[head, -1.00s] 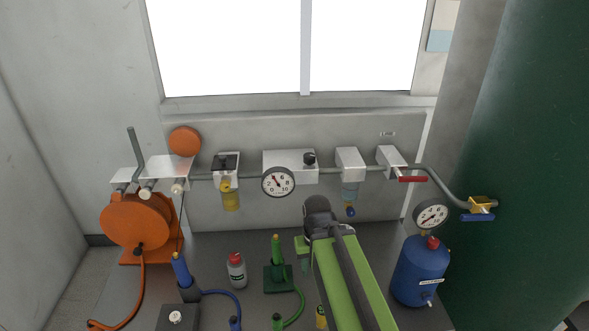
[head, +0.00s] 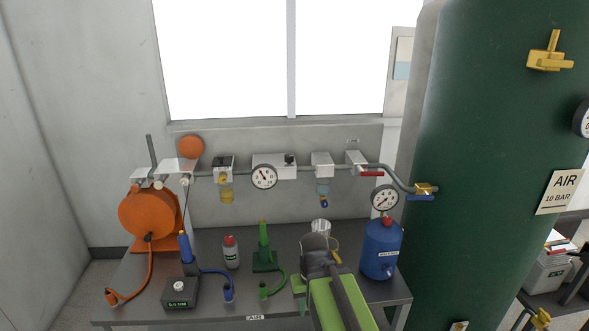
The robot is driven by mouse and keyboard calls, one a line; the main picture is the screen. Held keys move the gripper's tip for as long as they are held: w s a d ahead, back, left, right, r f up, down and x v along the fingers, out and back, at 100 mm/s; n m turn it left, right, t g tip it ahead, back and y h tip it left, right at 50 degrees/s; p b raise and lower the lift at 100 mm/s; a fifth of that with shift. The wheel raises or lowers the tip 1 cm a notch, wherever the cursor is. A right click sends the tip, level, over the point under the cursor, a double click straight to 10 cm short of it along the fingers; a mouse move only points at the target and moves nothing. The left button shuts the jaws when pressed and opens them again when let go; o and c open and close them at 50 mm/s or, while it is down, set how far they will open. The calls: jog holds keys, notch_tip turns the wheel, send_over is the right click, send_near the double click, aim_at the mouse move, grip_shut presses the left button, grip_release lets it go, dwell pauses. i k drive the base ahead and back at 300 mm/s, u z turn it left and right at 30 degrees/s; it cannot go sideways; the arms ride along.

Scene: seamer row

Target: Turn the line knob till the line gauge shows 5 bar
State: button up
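The line gauge (head: 264,176) is a round white dial on the pipe along the back wall. Its needle points up and to the left, below the middle of the scale; the exact value is too small to read. A black knob (head: 290,158), which looks like the line knob, sits on top of the white block (head: 287,171) just right of the gauge. My green arm reaches in from the bottom, and its dark wrist is over the bench, in front of and below the knob, well apart from it.
A large green tank (head: 480,150) stands on the right.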

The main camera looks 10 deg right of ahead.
aim_at(288, 158)
jog(key=z, duration=0.25)
jog(key=k, duration=0.25)
jog(key=u, duration=2.75)
jog(key=k, duration=0.1)
jog(key=u, duration=0.65)
jog(key=k, duration=1.25)
jog(key=z, duration=1.5)
jog(key=i, duration=1.9)
jog(key=u, duration=0.5)
